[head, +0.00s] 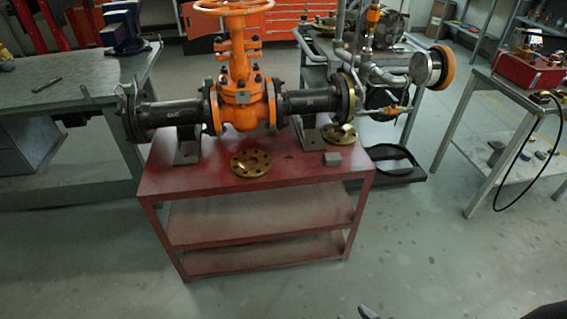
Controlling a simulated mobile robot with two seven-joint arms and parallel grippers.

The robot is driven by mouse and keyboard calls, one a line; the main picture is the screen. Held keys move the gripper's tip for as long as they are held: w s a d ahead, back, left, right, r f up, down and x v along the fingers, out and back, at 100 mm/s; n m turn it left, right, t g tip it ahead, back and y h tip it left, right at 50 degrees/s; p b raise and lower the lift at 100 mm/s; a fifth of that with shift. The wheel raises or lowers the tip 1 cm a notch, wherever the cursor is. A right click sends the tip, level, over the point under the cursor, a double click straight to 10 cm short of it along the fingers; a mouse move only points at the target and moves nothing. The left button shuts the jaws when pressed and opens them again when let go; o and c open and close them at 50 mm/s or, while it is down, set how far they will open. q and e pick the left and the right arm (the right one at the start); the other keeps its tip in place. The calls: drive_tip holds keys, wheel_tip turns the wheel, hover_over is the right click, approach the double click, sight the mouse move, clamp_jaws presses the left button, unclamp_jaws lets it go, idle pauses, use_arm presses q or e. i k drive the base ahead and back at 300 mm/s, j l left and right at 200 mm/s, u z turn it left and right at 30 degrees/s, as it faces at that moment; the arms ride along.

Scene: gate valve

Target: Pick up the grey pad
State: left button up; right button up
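A small grey pad (332,158) lies on the red table (215,180), near its right front part. It is to the right of a brass flange (250,163) and just in front of a second brass flange (340,134). Nothing is touching the pad from above. My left gripper is not in view. A small dark piece at the bottom edge, right of centre, looks like the tip of my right gripper (372,313). It is far from the pad, and its fingers cannot be made out.
An orange gate valve (240,80) with black pipe ends stands on supports along the back of the red table. A grey workbench (70,75) is on the left. A grey table (515,92) with a red box (530,70) is on the right. The floor in front is clear.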

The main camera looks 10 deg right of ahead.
sight(331, 158)
drive_tip(key=i+j+z, duration=0.1)
drive_tip(key=i, duration=0.6)
drive_tip(key=i+j+z, duration=0.1)
drive_tip(key=i, duration=0.55)
